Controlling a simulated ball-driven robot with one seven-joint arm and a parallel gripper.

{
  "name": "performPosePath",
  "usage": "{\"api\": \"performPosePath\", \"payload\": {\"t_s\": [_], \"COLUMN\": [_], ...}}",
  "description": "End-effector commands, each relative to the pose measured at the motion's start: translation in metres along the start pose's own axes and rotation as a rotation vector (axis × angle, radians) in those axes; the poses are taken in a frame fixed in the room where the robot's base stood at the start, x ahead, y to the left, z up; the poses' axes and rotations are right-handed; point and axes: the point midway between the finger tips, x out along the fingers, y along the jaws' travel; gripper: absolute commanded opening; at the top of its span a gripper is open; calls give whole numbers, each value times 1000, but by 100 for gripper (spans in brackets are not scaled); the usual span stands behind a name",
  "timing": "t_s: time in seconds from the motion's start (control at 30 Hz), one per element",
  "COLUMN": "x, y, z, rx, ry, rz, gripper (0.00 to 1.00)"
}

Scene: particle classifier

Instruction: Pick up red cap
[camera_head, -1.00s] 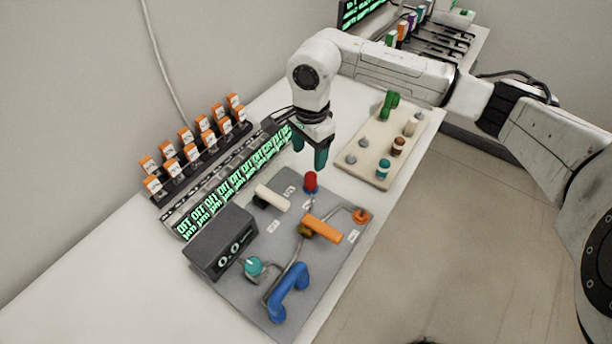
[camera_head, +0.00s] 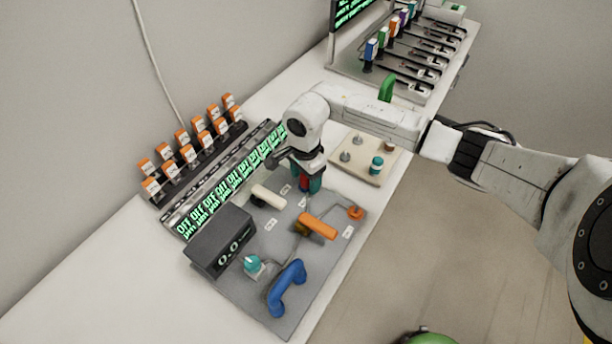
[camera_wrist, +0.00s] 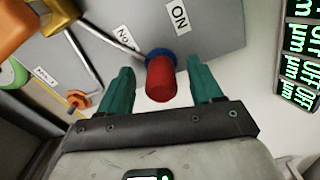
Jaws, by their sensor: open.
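The red cap (camera_wrist: 160,80) stands on a blue base (camera_wrist: 158,53) on the grey panel. My gripper (camera_wrist: 163,80) is open, with one teal finger on each side of the cap; gaps show between the cap and both fingers in the wrist view. In the head view my gripper (camera_head: 308,184) is low over the back part of the panel, and a strip of the red cap (camera_head: 304,182) shows between the fingers. The cap's lower part is hidden there.
The grey panel (camera_head: 275,315) also carries a white handle (camera_head: 268,196), an orange handle (camera_head: 318,226), a blue handle (camera_head: 287,288) and a dark display box (camera_head: 222,240). A beige board (camera_head: 362,172) with pegs lies behind. Orange-topped holders (camera_head: 182,137) stand at left.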

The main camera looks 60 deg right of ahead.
Motion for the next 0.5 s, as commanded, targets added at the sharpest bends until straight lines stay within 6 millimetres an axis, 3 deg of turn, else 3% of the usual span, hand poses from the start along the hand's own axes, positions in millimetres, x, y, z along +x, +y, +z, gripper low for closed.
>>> {"api": "performPosePath", "payload": {"t_s": [0.27, 0.5], "x": [3, 3], "y": [0, 0], "z": [0, 0], "rx": [0, 0], "ry": [1, 1], "rz": [0, 0], "gripper": [65, 42]}}
